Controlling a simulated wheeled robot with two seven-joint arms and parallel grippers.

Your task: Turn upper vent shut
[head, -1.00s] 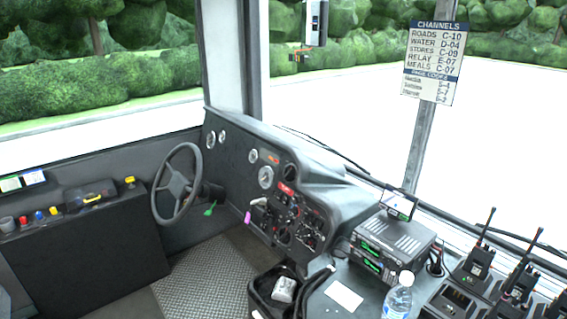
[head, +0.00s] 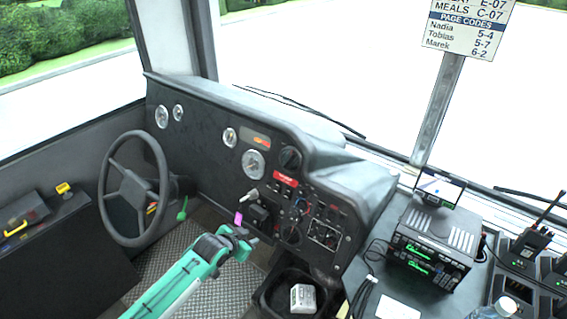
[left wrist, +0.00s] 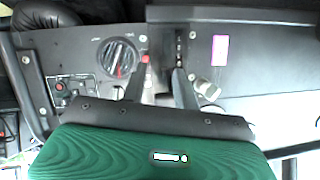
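The upper vent (head: 290,158) is a round dark disc high on the dashboard, right of the large gauge in the head view. A similar round dark dial (head: 291,235) sits lower on the panel; it appears to be the round dial (left wrist: 117,58) in the left wrist view. My left gripper (head: 246,237) is in front of the lower dashboard, below and left of the upper vent and apart from it. Its two dark fingers (left wrist: 163,75) are spread with nothing held between them. The upper vent cannot be made out in the wrist view. My right gripper is out of view.
The steering wheel (head: 136,190) stands left of my left arm. A pink tag (head: 238,218) and a light-coloured lever (head: 252,193) are near the gripper. A black bin (head: 272,300) is below the panel. A radio unit (head: 432,245) stands on the right counter.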

